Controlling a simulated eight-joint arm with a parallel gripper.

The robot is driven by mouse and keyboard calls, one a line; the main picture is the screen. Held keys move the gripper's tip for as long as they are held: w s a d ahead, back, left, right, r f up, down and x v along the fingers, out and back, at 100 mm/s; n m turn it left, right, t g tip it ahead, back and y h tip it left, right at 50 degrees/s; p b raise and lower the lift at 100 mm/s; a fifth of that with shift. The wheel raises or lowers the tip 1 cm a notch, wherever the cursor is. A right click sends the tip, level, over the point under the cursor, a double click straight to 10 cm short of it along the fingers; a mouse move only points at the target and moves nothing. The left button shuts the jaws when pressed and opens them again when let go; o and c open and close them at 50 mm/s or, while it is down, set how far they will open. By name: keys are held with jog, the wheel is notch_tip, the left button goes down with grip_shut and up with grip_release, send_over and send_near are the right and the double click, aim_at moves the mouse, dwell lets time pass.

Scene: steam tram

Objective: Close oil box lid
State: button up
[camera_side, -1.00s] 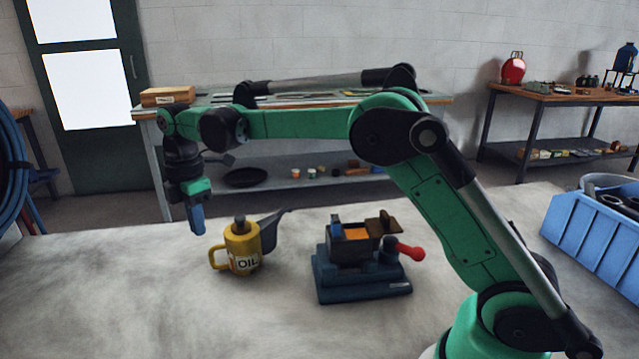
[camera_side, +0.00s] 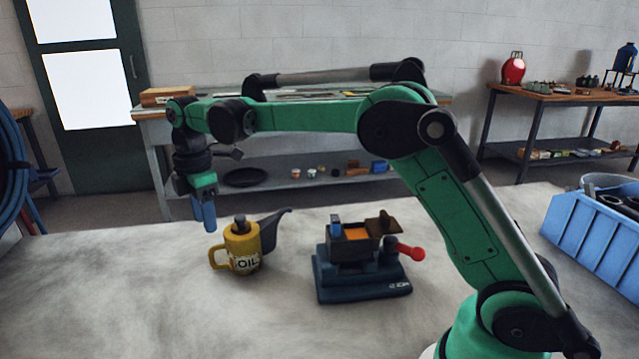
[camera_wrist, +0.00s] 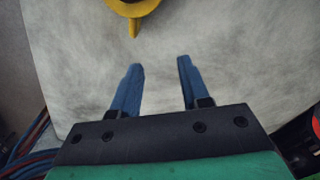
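The oil box (camera_side: 352,248) sits on a dark blue base (camera_side: 365,290) on the grey table. Its lid (camera_side: 381,222) stands open at the right side, and an orange inside shows. A red-knobbed lever (camera_side: 410,252) sticks out to the right of the box. My gripper (camera_side: 207,218) hangs above the table, left of the yellow oil can and well left of the box. In the wrist view my gripper (camera_wrist: 158,82) has its two blue fingers apart with nothing between them. The oil box is not in the wrist view.
The yellow oil can (camera_side: 240,250) stands between my gripper and the box, its grey spout pointing right. Part of it shows at the top of the wrist view (camera_wrist: 134,10). A blue bin (camera_side: 590,235) is at the right edge. The table front is clear.

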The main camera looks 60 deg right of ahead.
jog(key=s+d+r+m, duration=0.4)
jog(key=s+d+m, duration=0.4)
jog(key=d+m, duration=0.3)
jog(key=m, duration=1.3)
send_over(385, 214)
jog(key=shift+w+r, duration=0.15)
jog(key=shift+w, duration=0.1)
jog(key=shift+s+d+m, duration=0.1)
jog(key=shift+s+m, duration=0.2)
jog(key=shift+m, duration=0.1)
jog(key=shift+f, duration=2.85)
grip_shut()
